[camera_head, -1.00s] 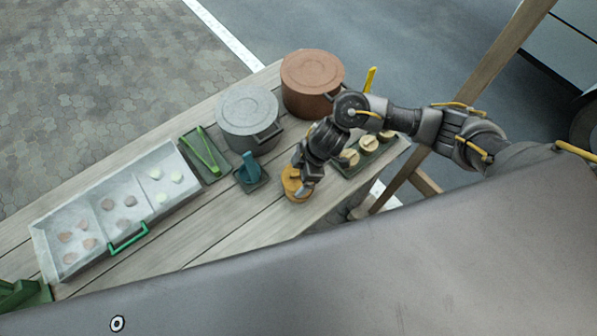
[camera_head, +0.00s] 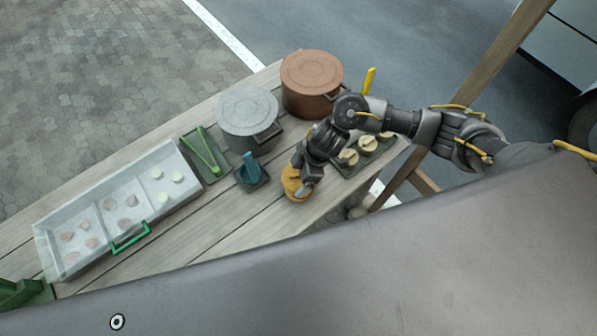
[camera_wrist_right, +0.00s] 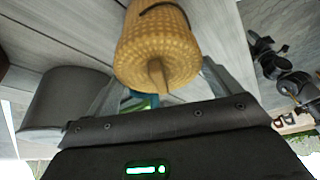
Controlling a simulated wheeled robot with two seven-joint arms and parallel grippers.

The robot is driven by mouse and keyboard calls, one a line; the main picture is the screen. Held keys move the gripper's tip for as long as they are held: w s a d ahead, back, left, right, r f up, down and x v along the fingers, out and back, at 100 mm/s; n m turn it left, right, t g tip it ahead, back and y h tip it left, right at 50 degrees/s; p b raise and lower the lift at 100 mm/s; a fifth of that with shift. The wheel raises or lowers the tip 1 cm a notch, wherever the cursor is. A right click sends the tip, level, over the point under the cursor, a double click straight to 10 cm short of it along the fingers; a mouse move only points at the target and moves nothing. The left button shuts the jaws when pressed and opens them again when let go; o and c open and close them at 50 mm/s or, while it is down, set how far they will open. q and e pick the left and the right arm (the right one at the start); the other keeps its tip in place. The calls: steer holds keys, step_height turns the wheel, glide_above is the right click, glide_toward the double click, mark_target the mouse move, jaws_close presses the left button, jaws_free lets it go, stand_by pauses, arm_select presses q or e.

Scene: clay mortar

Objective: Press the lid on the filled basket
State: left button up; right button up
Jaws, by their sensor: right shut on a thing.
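A tan woven basket piece (camera_head: 291,184) is at the front of the wooden table, partly hidden by my right gripper (camera_head: 300,180). In the right wrist view the round woven body (camera_wrist_right: 160,45) fills the top middle, with a dark band across its far part and a short peg-like knob (camera_wrist_right: 158,76) facing my gripper. My right gripper is shut on a woven piece, which seems to be the lid. The exact grip, and whether the lid is fully seated on the basket, cannot be told.
A grey pot (camera_head: 248,112) and a brown pot (camera_head: 312,78) stand behind. A teal holder (camera_head: 250,172), green tongs (camera_head: 208,148) and a long divided tray (camera_head: 90,205) are to the left. A rack of light round pieces (camera_head: 368,146) is at right.

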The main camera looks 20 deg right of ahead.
steer(key=shift+f, duration=0.3)
stand_by(0.8)
steer(key=shift+f, duration=0.15)
stand_by(0.5)
steer(key=o, duration=0.7)
steer(key=shift+p, duration=0.3)
step_height(320, 180, up, 3)
steer(key=p, duration=0.3)
steer(key=shift+r, duration=0.2)
steer(key=shift+r+p, duration=0.55)
steer(key=shift+r, duration=0.75)
